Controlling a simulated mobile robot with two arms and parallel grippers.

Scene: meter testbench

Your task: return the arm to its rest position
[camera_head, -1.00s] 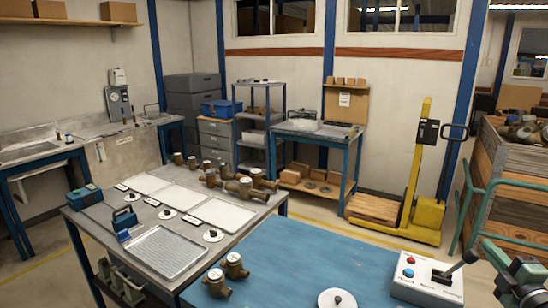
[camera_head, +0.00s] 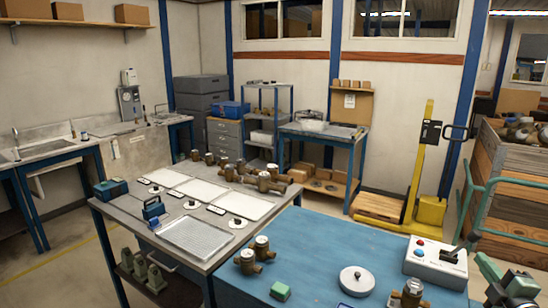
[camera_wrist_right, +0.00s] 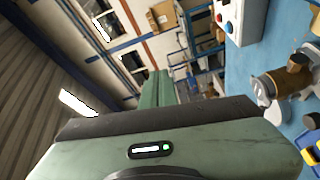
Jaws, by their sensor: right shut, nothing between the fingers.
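My right arm with its green gripper (camera_head: 512,286) shows at the lower right corner of the head view, cut off by the frame edge. It is beside the control box on the blue table, apart from it, and holds nothing. In the right wrist view the green gripper body fills the bottom, with a green finger (camera_wrist_right: 157,88) pointing up the picture; the gripper is shut. The control box (camera_head: 436,262) is white with red and blue buttons and a black lever; it also shows at the top of the wrist view (camera_wrist_right: 243,18). My left gripper is out of view.
The blue table (camera_head: 325,245) carries brass meters (camera_head: 248,262), a green block (camera_head: 280,291) and a white disc (camera_head: 356,280). The grey bench (camera_head: 200,268) holds more meters and white plates. A wooden crate (camera_head: 510,170) with a green rail stands behind my right arm.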

